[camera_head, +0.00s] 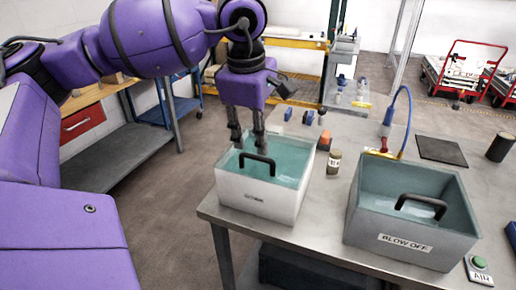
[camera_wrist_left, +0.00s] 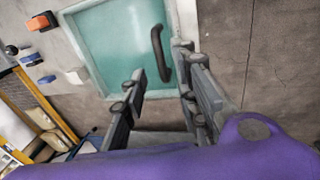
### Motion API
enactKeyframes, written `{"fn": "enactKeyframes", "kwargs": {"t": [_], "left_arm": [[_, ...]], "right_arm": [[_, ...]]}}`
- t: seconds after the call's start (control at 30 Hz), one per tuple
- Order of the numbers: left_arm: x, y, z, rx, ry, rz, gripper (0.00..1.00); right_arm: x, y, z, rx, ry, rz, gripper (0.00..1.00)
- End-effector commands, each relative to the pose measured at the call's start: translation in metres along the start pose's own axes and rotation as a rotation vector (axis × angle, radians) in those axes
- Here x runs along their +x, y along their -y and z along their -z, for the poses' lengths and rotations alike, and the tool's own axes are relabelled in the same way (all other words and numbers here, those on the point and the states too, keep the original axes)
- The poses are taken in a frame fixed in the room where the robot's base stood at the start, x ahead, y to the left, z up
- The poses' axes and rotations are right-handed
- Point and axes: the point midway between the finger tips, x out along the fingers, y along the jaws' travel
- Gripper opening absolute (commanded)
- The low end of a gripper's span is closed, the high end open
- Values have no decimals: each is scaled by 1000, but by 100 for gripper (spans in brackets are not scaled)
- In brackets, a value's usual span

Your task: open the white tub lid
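The white tub (camera_head: 262,203) stands at the left front of the metal table. A teal surface (camera_head: 288,168) fills the space inside its rim, and a black arched handle (camera_head: 257,161) shows at its front side. I cannot tell whether the teal surface is the lid itself or the inside seen through it. My left gripper (camera_head: 248,146) points down over the tub, just behind the handle. In the left wrist view its fingers (camera_wrist_left: 158,72) are spread, with the handle (camera_wrist_left: 160,54) seen beyond the gap. Nothing is visibly held. My right gripper is not in view.
A grey tub (camera_head: 408,225) labelled "BLOW OFF" with a black handle stands to the right. A blue hose (camera_head: 405,115) rises behind the grey tub. A green button (camera_head: 479,262) is at front right.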

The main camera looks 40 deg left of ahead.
Motion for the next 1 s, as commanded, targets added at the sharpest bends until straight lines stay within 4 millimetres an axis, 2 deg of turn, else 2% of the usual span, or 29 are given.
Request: {"fn": "enactKeyframes", "kwargs": {"t": [0.1,0.3,0.67,0.87,1.0], "left_arm": [[20,1,0,-1,1,3,28],[44,0,-1,-2,3,1,28],[50,0,-1,-2,4,1,28],[50,0,-1,-2,5,1,2],[50,0,-1,-1,5,0,0]], "right_arm": [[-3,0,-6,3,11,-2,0],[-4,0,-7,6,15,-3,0],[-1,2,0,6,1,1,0],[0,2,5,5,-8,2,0],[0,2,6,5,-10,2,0]]}}
